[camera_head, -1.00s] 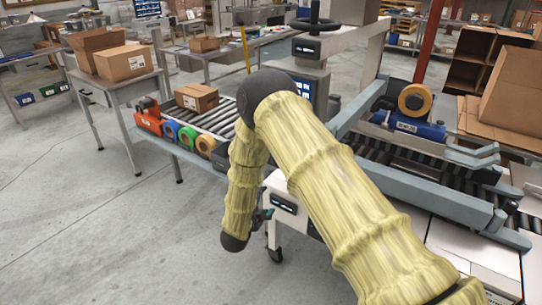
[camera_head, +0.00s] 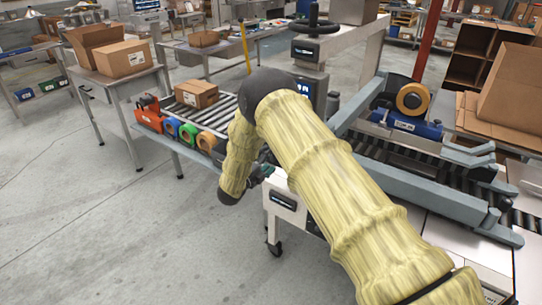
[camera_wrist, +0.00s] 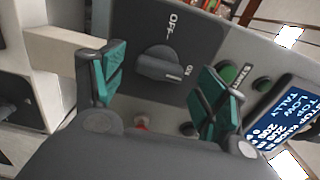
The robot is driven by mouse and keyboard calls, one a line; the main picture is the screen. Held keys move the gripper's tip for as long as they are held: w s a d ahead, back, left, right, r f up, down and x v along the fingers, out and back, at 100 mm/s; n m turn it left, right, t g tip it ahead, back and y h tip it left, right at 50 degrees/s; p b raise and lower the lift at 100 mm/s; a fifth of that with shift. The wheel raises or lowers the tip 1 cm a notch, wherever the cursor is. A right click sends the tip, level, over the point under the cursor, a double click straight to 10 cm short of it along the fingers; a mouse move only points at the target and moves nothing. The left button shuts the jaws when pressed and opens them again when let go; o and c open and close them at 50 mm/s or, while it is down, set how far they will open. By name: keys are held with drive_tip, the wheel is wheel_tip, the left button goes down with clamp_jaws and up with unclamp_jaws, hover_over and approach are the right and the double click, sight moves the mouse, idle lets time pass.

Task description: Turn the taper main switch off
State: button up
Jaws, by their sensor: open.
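The main switch (camera_wrist: 160,66) is a dark rotary knob on a dark grey plate (camera_wrist: 196,38), in the wrist view. The plate is marked OFF at the top and ON at the right. The knob's raised grip points toward the ON mark. My gripper (camera_wrist: 158,88) is open and empty, its two green-padded fingers on either side of the knob in the picture. I cannot tell how far the fingertips are from the knob. In the head view my gripper (camera_head: 262,172) is mostly hidden behind my arm, beside the taper (camera_head: 284,205).
Right of the knob are green buttons (camera_wrist: 227,73) and a lit blue display (camera_wrist: 285,112). A red button (camera_wrist: 141,124) shows low between the fingers. A roller conveyor (camera_head: 216,116) carries a carton (camera_head: 197,93). Open floor (camera_head: 110,230) lies to the left.

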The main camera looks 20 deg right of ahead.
drive_tip(key=shift+x, duration=1.1)
drive_tip(key=shift+c, duration=0.4)
drive_tip(key=c, duration=0.9)
drive_tip(key=shift+c, duration=0.2)
drive_tip(key=shift+f, duration=0.1)
drive_tip(key=shift+s+n+b, duration=0.1)
drive_tip(key=shift+n+b, duration=3.55)
drive_tip(key=shift+n, duration=5.35)
